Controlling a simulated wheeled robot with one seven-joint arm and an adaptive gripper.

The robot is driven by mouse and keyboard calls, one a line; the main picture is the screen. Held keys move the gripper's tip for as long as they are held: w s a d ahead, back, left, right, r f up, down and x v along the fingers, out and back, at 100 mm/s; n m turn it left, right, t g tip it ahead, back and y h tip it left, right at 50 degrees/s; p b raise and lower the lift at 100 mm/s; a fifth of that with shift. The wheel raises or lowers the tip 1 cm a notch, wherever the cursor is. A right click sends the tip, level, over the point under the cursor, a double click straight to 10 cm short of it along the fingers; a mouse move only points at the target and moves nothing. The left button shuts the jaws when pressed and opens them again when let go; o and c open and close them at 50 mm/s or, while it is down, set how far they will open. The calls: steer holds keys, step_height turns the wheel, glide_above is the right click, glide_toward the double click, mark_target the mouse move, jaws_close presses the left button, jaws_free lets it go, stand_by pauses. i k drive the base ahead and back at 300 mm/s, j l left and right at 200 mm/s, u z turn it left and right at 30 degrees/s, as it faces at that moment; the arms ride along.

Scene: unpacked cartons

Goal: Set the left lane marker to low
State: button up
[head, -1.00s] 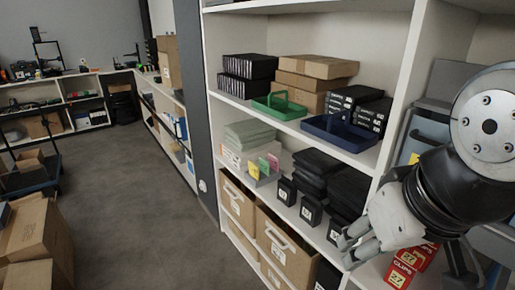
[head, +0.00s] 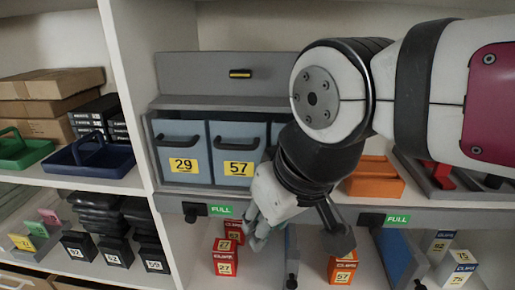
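The left lane marker (head: 194,212) is a black piece on the grey shelf-edge rail, beside a green label reading FULL (head: 221,210). The right lane marker (head: 371,219) sits on the same rail, also beside a green FULL label (head: 397,219). Red boxes marked 27 (head: 225,263) stand in the lane under the left marker. My gripper (head: 262,233) hangs pointing down in front of the rail, right of the left FULL label and apart from the left marker. It seems to hold nothing. My arm hides part of the rail, and the finger opening is unclear.
Blue-grey bins marked 29 (head: 183,153) and 57 (head: 236,155) stand above the rail. A shelf upright (head: 123,85) separates black boxes and trays at left.

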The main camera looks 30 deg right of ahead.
mark_target(192, 210)
steer(key=z, duration=1.25)
steer(key=u, duration=1.45)
steer(key=j+z, duration=0.25)
steer(key=j, duration=0.4)
